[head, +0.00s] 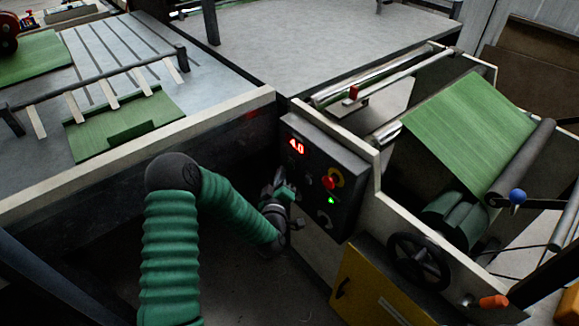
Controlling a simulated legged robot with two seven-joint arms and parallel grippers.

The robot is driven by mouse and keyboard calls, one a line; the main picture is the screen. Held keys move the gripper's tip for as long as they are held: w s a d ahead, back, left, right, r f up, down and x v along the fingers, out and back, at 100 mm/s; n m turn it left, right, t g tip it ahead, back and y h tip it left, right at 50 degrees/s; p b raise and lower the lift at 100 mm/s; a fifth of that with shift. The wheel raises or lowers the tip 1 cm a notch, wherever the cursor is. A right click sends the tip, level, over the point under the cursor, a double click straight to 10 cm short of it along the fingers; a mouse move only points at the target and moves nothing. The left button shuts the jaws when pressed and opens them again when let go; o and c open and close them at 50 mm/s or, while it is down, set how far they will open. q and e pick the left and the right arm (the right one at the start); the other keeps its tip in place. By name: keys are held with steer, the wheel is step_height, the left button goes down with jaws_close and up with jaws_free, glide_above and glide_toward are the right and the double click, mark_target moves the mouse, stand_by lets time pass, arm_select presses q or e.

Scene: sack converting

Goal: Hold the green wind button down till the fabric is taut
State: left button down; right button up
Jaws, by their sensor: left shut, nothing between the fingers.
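The dark control panel (347,163) stands in the middle, with a red lit display (296,146) that seems to read 4.0. A small green light or button (331,201) glows on it, below a red button (328,182) with a yellow surround. My left gripper (287,190) is shut and empty at the panel's left part, left of the green glow. It covers part of the panel; whether it touches a button there I cannot tell. The green fabric (470,122) at the right slopes down as a smooth sheet beside a dark roller (522,160). My right gripper is not in view.
A black handwheel (419,261) and a yellow cabinet door (375,290) sit below the panel. A blue-knobbed lever (517,197) and an orange handle (493,302) are at the right. A slatted table with green cloth (125,125) lies at the left.

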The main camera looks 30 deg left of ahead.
arm_select(q)
steer(key=shift+w, duration=0.1)
stand_by(0.4)
steer(key=shift+w+d+r, duration=0.1)
steer(key=shift+w+d, duration=0.05)
steer(key=shift+w, duration=0.15)
steer(key=shift+w+d, duration=0.2)
steer(key=shift+w, duration=0.15)
stand_by(2.8)
stand_by(2.1)
steer(key=shift+s+a, duration=0.35)
steer(key=shift+s, duration=0.45)
steer(key=shift+s+a+p, duration=0.15)
steer(key=shift+s+a, duration=0.15)
steer(key=shift+s, duration=0.45)
steer(key=shift+s+a+p, duration=0.15)
steer(key=shift+s+a, duration=0.2)
steer(key=shift+s, duration=0.45)
steer(key=shift+s+a+p, duration=0.15)
steer(key=shift+s+a, duration=0.15)
steer(key=shift+s, duration=0.45)
